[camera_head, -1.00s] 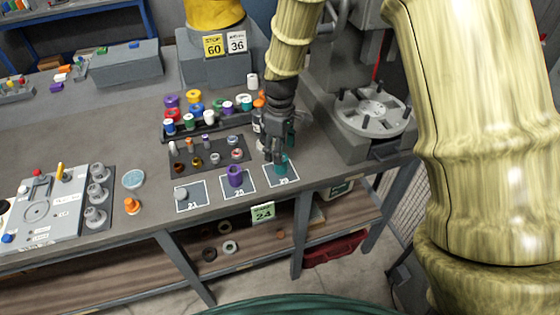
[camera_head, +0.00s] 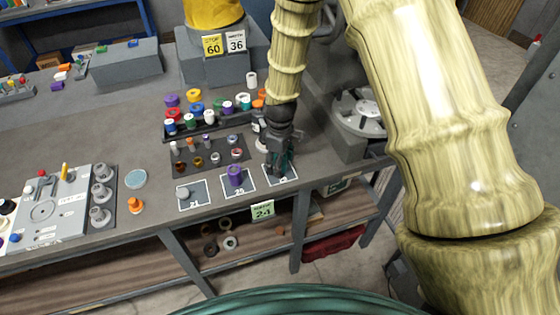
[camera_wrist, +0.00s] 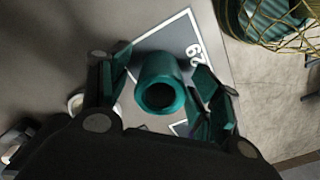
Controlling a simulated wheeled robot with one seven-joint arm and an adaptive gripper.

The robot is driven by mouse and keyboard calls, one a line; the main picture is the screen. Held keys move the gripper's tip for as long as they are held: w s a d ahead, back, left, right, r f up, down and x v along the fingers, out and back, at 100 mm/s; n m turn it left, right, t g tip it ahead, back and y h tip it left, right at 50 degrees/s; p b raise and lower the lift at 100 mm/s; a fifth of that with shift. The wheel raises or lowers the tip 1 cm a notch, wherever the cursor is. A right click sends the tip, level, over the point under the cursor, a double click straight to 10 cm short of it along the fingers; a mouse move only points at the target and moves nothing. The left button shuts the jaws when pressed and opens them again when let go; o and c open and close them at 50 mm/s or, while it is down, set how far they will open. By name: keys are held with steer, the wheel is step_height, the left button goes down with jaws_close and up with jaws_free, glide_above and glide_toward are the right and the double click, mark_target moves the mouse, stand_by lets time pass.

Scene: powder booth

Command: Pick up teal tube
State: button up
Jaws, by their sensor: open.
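The teal tube (camera_wrist: 158,84) stands on a dark white-edged square marked 29 on the bench, its round open end facing the wrist camera. My gripper (camera_wrist: 165,100) is open, with one finger on each side of the tube and a visible gap on the left. The right finger is close to the tube; I cannot tell whether it touches. In the head view my gripper (camera_head: 277,168) is down over the right-hand square (camera_head: 290,178) and mostly hides the tube.
A purple tube (camera_head: 235,176) stands on the neighbouring square, and a grey piece (camera_head: 183,193) on the square beyond. A dark tray (camera_head: 190,164) of small parts and a rack of coloured rolls lie behind. A grey machine with a round plate (camera_head: 362,112) stands to the right.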

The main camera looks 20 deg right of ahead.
steer(key=c, duration=1.2)
